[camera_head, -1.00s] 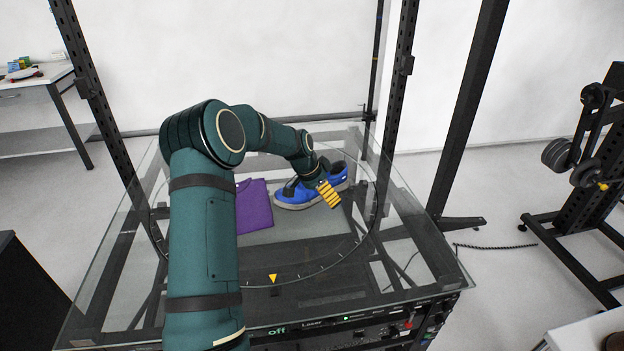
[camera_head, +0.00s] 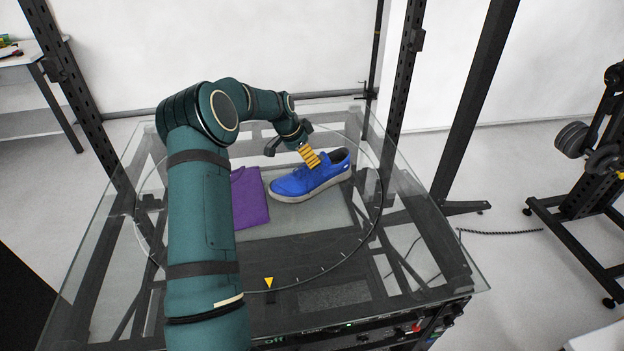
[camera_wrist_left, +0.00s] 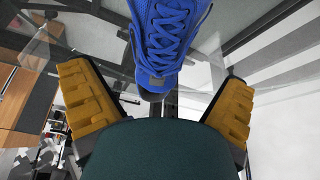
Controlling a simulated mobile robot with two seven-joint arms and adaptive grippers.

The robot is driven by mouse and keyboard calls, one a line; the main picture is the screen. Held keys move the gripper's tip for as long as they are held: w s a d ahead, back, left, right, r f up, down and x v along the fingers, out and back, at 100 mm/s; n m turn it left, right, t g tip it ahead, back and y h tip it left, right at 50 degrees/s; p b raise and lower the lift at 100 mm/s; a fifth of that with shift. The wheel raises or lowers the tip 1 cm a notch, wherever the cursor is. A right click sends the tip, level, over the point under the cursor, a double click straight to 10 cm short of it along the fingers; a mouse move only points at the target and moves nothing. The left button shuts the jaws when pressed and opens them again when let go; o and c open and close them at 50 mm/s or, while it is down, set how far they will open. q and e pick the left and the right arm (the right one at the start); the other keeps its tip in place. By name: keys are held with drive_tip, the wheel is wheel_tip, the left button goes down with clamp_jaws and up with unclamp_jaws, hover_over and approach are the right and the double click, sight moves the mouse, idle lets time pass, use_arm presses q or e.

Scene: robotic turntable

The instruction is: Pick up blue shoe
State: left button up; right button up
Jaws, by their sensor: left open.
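The blue shoe (camera_head: 311,179) with a grey-white sole lies on the glass turntable, its toe to the left and its heel to the right. My left gripper (camera_head: 290,148) is over the far side of the shoe, its yellow-padded finger just above the shoe's upper. The left gripper is open and empty. I cannot tell whether a finger touches the shoe. My right gripper is not in view.
A purple folded item (camera_head: 249,198) lies on the turntable (camera_head: 330,238) just left of the shoe. Dark upright posts (camera_head: 402,95) of the frame stand behind and beside the glass. The front right of the glass is clear.

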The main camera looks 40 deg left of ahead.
sight(312, 171)
use_arm(q)
drive_tip(key=x, duration=0.7)
drive_tip(key=shift+f, duration=0.25)
drive_tip(key=c, duration=1.3)
